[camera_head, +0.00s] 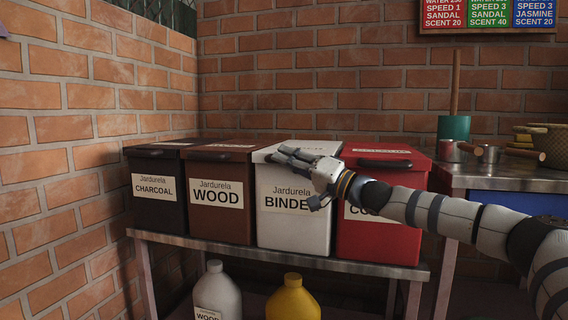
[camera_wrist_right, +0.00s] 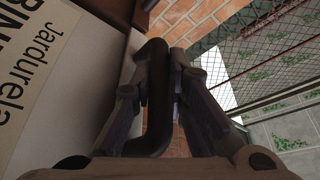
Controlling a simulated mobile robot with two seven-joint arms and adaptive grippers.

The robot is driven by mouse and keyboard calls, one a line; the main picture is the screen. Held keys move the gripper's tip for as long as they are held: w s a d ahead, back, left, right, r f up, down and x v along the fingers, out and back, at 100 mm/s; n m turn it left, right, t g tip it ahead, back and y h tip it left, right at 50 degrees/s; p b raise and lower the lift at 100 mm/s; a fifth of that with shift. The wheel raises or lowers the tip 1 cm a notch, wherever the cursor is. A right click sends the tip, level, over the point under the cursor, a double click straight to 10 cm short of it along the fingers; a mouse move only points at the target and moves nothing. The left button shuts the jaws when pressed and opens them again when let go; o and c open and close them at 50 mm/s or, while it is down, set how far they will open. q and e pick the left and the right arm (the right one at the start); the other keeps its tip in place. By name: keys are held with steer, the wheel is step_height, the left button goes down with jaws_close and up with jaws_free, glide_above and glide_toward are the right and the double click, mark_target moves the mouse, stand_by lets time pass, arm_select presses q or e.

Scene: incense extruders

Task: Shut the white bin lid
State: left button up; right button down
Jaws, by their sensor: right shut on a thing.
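The white bin (camera_head: 292,232), labelled Binder, stands upright on a metal table between a brown bin and a red bin. Its white lid (camera_head: 262,153) lies over the top, level with the neighbouring lids; I cannot tell whether a small gap is left. My right gripper (camera_head: 284,155) reaches in from the right over the lid's front and covers much of it. In the right wrist view its fingers are shut on the dark lid handle (camera_wrist_right: 157,95), beside the bin's labelled front (camera_wrist_right: 40,70). My left gripper is not in view.
The black charcoal bin (camera_head: 157,215), brown wood bin (camera_head: 217,222) and red bin (camera_head: 385,240) stand close alongside with lids down. Jugs, one white (camera_head: 216,292) and one yellow (camera_head: 292,300), sit below. A metal counter (camera_head: 500,178) holds cups and a green pot.

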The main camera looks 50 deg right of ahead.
steer(key=shift+a+f, duration=0.1)
steer(key=shift+f, duration=0.55)
steer(key=c, duration=1.8)
jaws_free()
steer(key=shift+c, duration=0.2)
steer(key=shift+r, duration=0.1)
steer(key=shift+r, duration=0.15)
steer(key=shift+s, duration=0.2)
steer(key=v, duration=1.1)
steer(key=shift+s, duration=0.35)
